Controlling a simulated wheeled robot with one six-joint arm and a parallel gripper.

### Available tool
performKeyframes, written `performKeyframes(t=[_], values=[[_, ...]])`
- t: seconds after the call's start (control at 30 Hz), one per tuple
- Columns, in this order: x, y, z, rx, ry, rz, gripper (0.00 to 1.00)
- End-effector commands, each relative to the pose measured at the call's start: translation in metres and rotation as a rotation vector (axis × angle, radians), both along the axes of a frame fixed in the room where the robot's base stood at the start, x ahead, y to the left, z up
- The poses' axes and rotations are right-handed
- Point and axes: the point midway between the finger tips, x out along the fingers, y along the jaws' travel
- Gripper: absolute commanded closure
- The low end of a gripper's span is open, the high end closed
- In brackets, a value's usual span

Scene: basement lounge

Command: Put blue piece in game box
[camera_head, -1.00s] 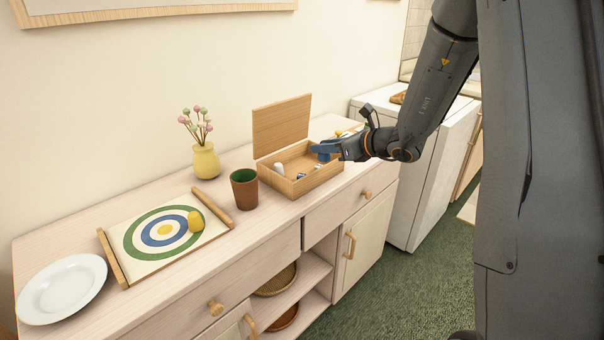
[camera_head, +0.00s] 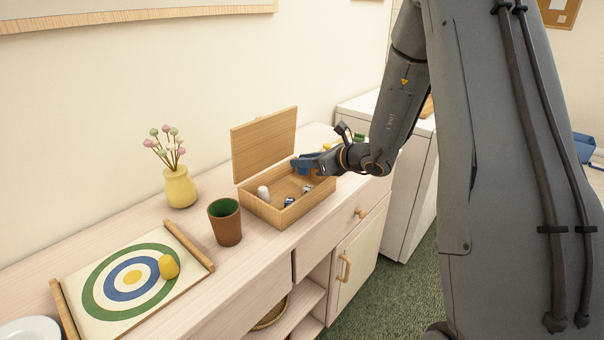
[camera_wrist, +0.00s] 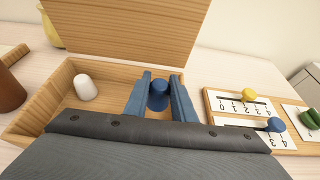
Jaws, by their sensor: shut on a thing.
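The game box (camera_head: 280,218) is a wooden box on the sideboard with its lid (camera_head: 264,143) standing open. It also shows in the wrist view (camera_wrist: 40,112). My gripper (camera_head: 300,164) is above the box's right rear part. In the wrist view, its two blue fingers (camera_wrist: 160,80) are shut on the blue piece (camera_wrist: 158,96), a small rounded peg, near the box's right wall. A white piece (camera_wrist: 86,88) stands inside the box at the left. Small blue-and-white items (camera_head: 289,202) also lie in it. My gripper hides part of the box's front.
Right of the box is a scoreboard (camera_wrist: 236,103) with a yellow piece (camera_wrist: 249,94) and another blue piece (camera_wrist: 276,125). A brown cup (camera_head: 226,226), a yellow vase (camera_head: 180,187) and a target mat (camera_head: 96,318) with a yellow piece (camera_head: 168,267) stand left of the box.

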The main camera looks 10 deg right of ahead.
Motion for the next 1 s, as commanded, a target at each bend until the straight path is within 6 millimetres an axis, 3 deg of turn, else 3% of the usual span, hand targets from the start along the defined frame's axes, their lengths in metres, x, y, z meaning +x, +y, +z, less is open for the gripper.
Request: performKeyframes(t=[0.3, 0.73, 0.77, 1.0], values=[[-0.001, 0.002, -0.038, 0.002, 0.003, 0.002, 0.98], [0.0, 0.002, -0.045, 0.0, 0.0, 0.003, 0.98], [0.0, 0.002, -0.044, 0.0, 0.0, 0.003, 0.72], [0.0, 0.002, -0.044, 0.0, 0.0, 0.002, 0.69]])
